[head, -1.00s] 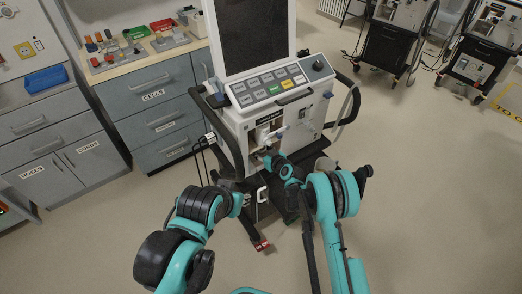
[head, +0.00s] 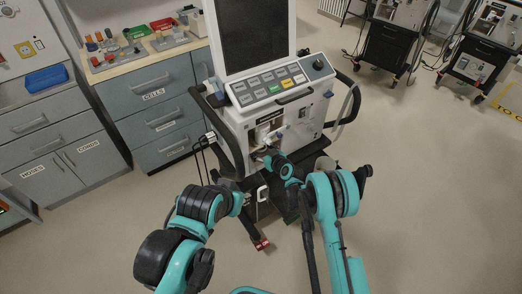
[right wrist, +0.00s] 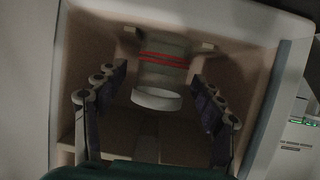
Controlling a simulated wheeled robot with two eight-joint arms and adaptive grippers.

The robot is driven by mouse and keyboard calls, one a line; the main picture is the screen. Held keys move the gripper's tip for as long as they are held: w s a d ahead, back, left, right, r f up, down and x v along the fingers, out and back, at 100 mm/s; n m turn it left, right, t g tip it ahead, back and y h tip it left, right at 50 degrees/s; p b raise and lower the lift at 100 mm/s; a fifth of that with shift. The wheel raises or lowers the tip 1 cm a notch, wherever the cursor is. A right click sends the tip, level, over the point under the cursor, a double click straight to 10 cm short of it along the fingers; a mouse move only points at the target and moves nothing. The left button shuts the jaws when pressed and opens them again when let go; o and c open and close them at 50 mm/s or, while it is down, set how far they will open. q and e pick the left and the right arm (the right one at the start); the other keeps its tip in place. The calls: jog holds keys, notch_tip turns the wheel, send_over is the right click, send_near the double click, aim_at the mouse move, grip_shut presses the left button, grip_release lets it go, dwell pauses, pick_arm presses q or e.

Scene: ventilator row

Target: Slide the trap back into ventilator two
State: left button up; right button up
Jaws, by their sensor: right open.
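Ventilator two, taken to be the nearest machine (head: 238,122), stands in the middle of the head view with an open recess in its front. In the right wrist view the trap (right wrist: 165,72), a pale cup with red bands and a white rim, sits inside the tan-walled recess (right wrist: 258,95). My right gripper (right wrist: 162,108) is open, with one finger on each side below the trap and a gap to it. In the head view the right gripper (head: 262,157) is at the recess, partly hidden by its wrist. My left gripper (head: 244,199) is low in front of the machine; its fingers are unclear.
A grey drawer cabinet (head: 155,95) with small parts on top stands to the left. Other machines (head: 388,48) stand at the back right. The floor at the right is clear.

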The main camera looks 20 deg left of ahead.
jog(key=s+d+r+m+h, duration=0.2)
jog(key=s+d+r, duration=0.6)
jog(key=d+r, duration=0.4)
jog(key=s+d+r+m+h, duration=0.2)
jog(key=s+d+r, duration=0.7)
jog(key=d+r, duration=0.25)
jog(key=s+d+m+g+h, duration=0.1)
jog(key=s+d+m+h, duration=0.1)
jog(key=s+d, duration=0.6)
jog(key=s+d+m+g+h, duration=0.1)
jog(key=s+d+m+h, duration=0.2)
jog(key=s+d, duration=0.5)
jog(key=s+r, duration=0.1)
jog(key=s, duration=0.3)
jog(key=shift+s+d, duration=0.2)
jog(key=shift+s, duration=0.2)
jog(key=shift+f, duration=0.1)
